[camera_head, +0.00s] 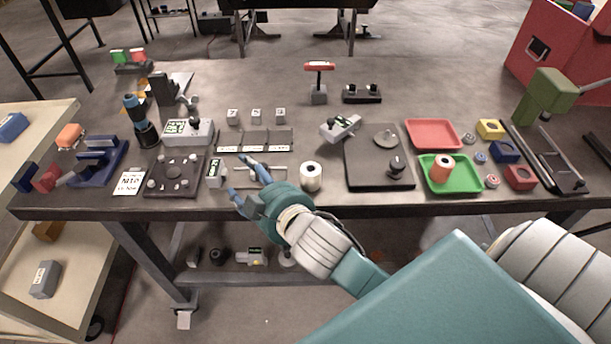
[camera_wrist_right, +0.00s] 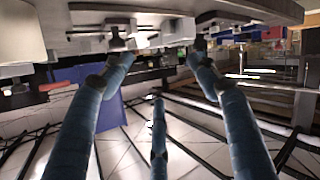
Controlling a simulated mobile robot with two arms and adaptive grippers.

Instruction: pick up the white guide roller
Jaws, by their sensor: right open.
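The white guide roller (camera_head: 311,176), a short white cylinder with a dark hole in its top, stands upright near the front edge of the dark workbench (camera_head: 340,203). My right gripper (camera_head: 240,174) is open and empty at the bench's front edge. Its fingers point left and away, and its palm lies just left of and in front of the roller, apparently apart from it. In the right wrist view the spread fingers (camera_wrist_right: 160,62) hold nothing, and I cannot make out the roller there. My left gripper is not in view.
An orange roller (camera_head: 441,171) stands in a green tray (camera_head: 468,185), with a red tray (camera_head: 434,133) behind. A dark plate with knobs (camera_head: 375,175) lies right of the white roller. A wire frame and a small labelled box (camera_head: 215,173) are near my fingers.

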